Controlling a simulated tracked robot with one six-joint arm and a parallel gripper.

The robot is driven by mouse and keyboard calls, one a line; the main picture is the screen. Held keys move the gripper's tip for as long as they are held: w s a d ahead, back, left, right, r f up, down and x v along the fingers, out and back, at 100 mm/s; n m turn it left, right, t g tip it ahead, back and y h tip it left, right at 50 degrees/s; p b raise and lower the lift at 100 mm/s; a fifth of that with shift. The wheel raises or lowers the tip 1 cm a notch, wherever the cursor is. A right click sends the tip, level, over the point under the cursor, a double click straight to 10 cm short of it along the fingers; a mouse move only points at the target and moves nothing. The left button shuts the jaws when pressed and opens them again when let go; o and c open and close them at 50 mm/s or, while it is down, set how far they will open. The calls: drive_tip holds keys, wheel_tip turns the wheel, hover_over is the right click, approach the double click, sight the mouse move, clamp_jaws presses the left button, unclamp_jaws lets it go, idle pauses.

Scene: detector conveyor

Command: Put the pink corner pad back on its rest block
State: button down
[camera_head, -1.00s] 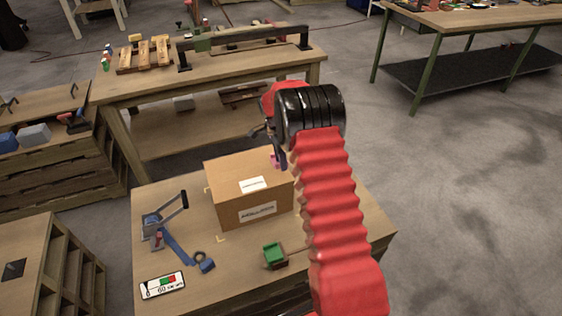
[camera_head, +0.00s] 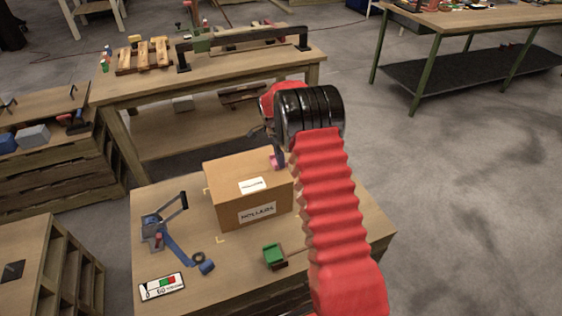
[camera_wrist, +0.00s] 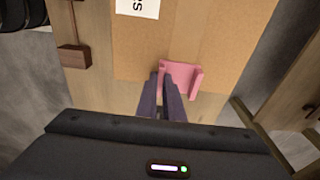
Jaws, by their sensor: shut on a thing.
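The pink corner pad (camera_wrist: 182,78) is at the fingertips of my gripper (camera_wrist: 164,80) in the wrist view. The jaws are shut on one of its walls. The pad lies over the lower edge of the cardboard box (camera_wrist: 215,45); I cannot tell whether it touches it. In the head view a little of the pad (camera_head: 275,162) shows by the box's far right top edge, and my gripper (camera_head: 276,152) is partly hidden by my wrist. A bare brown block (camera_wrist: 74,57), perhaps the rest block, stands left of the box in the wrist view.
The box (camera_head: 227,201) stands on a wooden table (camera_head: 325,278). A green corner pad (camera_head: 274,253) sits on a block in front of it. A blue-grey strapping tool (camera_head: 155,232) and a gauge card (camera_head: 162,286) lie left. My red arm hides the table's right part.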

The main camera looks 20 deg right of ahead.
wheel_tip(320, 180, up, 10)
idle(0.5)
idle(0.5)
drive_tip(key=s+a+r+n, duration=0.4)
drive_tip(key=a+n, duration=0.3)
drive_tip(key=n, duration=0.2)
drive_tip(key=s+a+r+n+t+y, duration=0.1)
drive_tip(key=s+a+r+n, duration=0.3)
drive_tip(key=a+n, duration=0.3)
drive_tip(key=shift+s+a+r+n, duration=0.15)
drive_tip(key=shift+a+r+n, duration=0.1)
drive_tip(key=shift+r+n, duration=0.65)
drive_tip(key=shift+s+f, duration=0.15)
